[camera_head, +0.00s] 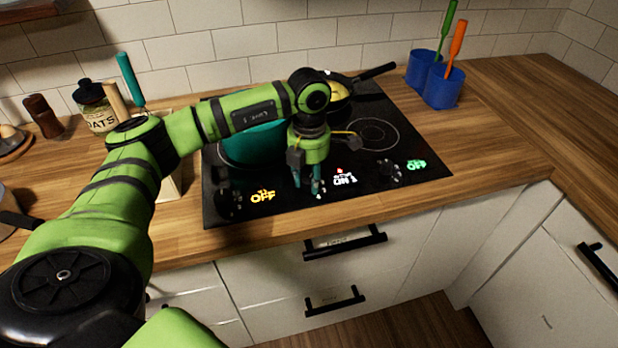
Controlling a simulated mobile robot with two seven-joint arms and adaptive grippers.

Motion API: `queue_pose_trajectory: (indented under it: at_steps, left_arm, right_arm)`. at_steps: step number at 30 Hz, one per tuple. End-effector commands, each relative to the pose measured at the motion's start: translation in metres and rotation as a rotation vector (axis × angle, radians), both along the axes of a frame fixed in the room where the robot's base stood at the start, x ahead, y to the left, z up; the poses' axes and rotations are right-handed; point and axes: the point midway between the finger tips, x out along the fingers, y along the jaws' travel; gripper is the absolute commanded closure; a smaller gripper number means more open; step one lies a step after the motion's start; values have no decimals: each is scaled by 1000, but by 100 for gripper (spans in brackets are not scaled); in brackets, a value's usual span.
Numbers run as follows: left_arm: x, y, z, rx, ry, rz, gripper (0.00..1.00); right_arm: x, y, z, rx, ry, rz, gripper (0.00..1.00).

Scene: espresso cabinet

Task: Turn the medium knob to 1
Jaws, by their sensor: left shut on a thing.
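The black cooktop (432,176) has three knobs along its front edge. My left gripper (310,188) points down at the middle knob and is shut on it; the fingers hide most of that knob. The lit display (345,176) just right of my gripper reads "ON 1". The left knob (230,203) has a yellow "OFF" display (263,196) beside it. The right knob (390,172) has a green "OFF" display (417,164) beside it. I cannot tell from the picture which knob is labelled medium. My right gripper is not in view.
A teal pot (232,150) stands on the cooktop behind my arm. A pan with a black handle (374,72) is at the back. Blue holders (442,90) with utensils stand at the back right. Wooden counter (500,120) to the right is clear. Drawers with black handles (345,243) are below.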

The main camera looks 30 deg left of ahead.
Motion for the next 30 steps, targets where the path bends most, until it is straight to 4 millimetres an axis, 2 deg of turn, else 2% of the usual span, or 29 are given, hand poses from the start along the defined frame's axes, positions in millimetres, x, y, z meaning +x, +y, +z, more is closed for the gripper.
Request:
queue_pose_trajectory:
  at_steps: [10,11,12,23,26,30]
  left_arm:
    - [-2,0,-2,1,9,-3,99]
    - [-2,0,-2,1,9,-3,54]
    - [-2,0,-2,1,9,-3,43]
    - [0,0,1,0,2,-1,43]
    - [0,0,11,-2,-1,-1,43]
    - [0,0,36,0,-2,-2,43]
  right_arm:
    - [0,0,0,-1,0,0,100]
    - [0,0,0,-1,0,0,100]
    - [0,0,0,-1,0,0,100]
    - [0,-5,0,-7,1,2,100]
    - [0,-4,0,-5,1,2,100]
    - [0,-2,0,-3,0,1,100]
